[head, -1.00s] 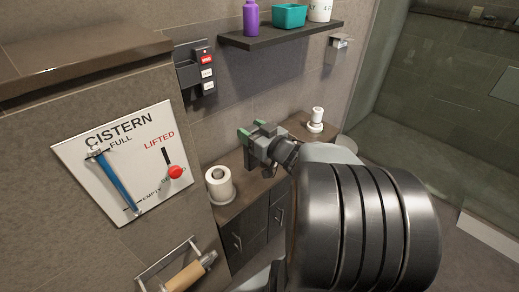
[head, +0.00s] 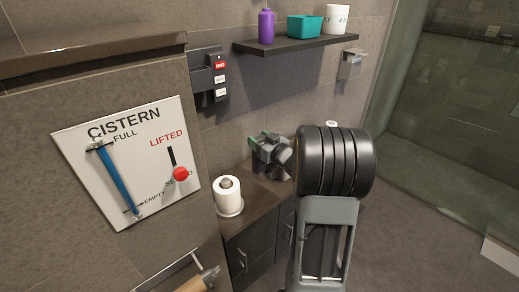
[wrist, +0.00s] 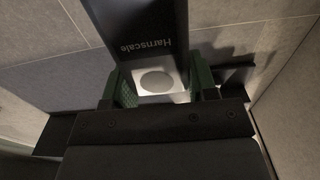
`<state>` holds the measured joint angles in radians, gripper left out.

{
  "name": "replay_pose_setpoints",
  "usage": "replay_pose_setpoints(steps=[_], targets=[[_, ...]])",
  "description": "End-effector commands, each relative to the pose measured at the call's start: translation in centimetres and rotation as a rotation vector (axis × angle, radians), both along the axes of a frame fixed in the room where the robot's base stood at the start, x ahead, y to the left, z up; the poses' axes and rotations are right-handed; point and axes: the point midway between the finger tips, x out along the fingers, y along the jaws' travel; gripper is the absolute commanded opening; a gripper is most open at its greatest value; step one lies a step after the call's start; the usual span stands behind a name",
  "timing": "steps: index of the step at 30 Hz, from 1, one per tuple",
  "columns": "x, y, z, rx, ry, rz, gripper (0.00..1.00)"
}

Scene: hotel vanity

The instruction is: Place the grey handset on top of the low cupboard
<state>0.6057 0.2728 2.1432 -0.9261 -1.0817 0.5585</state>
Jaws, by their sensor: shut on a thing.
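The handset (wrist: 146,25) fills the gap between my green-padded fingers in the wrist view. It is a dark grey bar lettered "Harnscale", with a pale square and a round button at its near end. My gripper (wrist: 160,88) is shut on it. In the head view my gripper (head: 262,141) is above the back part of the low cupboard (head: 258,202), near the tiled wall. The handset is hidden there behind my gripper and wrist. Whether it touches the cupboard top cannot be told. The cupboard is dark, with handled doors.
A toilet roll on a holder (head: 229,198) stands on the cupboard's near end. Another white roll (head: 332,124) shows partly behind my arm. Above are a wall holder (head: 207,77) and a shelf (head: 290,44) with a purple bottle (head: 266,26). The cistern panel (head: 125,165) is left.

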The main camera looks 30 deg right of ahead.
Motion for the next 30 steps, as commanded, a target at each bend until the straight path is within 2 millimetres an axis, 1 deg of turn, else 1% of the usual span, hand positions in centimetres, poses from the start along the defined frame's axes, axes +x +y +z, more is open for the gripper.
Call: replay_pose_setpoints(steps=[1, 3, 7, 15, 20, 21, 28, 29, 30], targets=[[0.4, -0.1, -0.8, 0.002, 0.001, 0.001, 0.13], [0.3, -0.1, -1.9, 0.002, 0.003, 0.001, 0.13], [0.3, -0.1, -3.4, 0.002, 0.001, 0.001, 0.13], [0.3, -0.1, -3.4, 0.001, 0.0, 0.0, 0.13], [0.3, -0.1, -3.9, 0.001, 0.0, 0.0, 0.13], [0.3, -0.1, -3.9, 0.001, 0.001, 0.0, 0.54], [0.3, -0.1, -3.8, 0.001, 0.001, 0.0, 0.76], [0.3, -0.1, -3.8, 0.001, 0.001, 0.0, 0.78], [0.3, -0.1, -3.8, 0.001, 0.001, 0.0, 0.78]])
